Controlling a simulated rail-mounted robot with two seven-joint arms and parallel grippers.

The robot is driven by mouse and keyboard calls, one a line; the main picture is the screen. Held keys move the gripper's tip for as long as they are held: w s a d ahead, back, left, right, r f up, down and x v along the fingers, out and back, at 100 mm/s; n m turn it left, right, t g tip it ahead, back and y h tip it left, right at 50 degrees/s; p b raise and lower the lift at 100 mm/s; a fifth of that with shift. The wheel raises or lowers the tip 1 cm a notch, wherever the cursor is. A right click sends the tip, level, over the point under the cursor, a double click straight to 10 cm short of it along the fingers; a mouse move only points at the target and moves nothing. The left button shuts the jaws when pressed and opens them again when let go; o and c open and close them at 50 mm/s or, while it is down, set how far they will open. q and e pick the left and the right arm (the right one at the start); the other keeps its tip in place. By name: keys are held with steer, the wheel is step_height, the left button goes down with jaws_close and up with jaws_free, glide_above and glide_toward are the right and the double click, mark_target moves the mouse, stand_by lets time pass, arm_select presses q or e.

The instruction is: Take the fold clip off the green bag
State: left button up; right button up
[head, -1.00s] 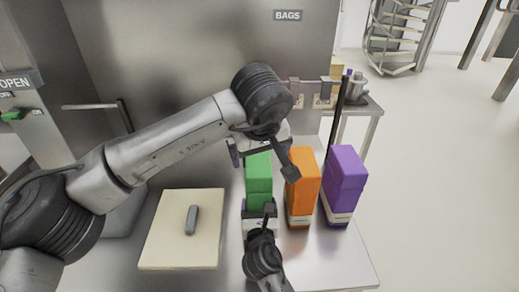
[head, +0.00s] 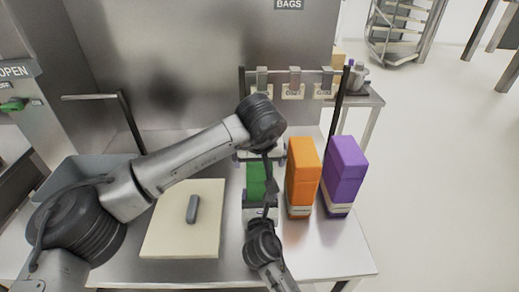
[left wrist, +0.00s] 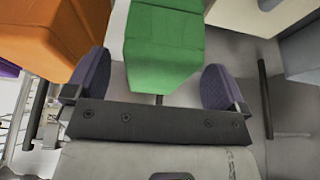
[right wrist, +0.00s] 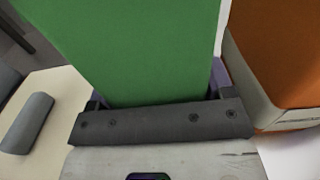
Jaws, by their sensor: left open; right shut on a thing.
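The green bag (head: 256,180) stands upright on the steel table, partly covered by both arms in the head view. My left gripper (head: 262,152) is over its top, open. In the left wrist view, the two purple-padded fingers (left wrist: 150,90) are wide apart, with the bag's green top (left wrist: 163,45) in front of them and between them. My right gripper (head: 258,205) is shut on the lower part of the green bag; its wrist view shows the green face (right wrist: 135,50) close up between the fingers. I cannot pick out the fold clip on the bag.
An orange bag (head: 302,172) and a purple bag (head: 343,172) stand close to the right. A pale board (head: 180,240) with a grey rounded bar (head: 192,209) lies to the left. Behind is a rail (head: 310,72) with labelled hangers (head: 294,90). A grey bin (head: 85,172) is at far left.

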arm_select(q)
steer(key=shift+x, duration=1.5)
steer(key=shift+c, duration=0.5)
steer(key=c, duration=1)
steer(key=shift+r, duration=0.35)
steer(key=shift+r, duration=0.8)
steer(key=shift+r, duration=0.1)
steer(key=shift+r, duration=1.9)
arm_select(e)
steer(key=o, duration=1.3)
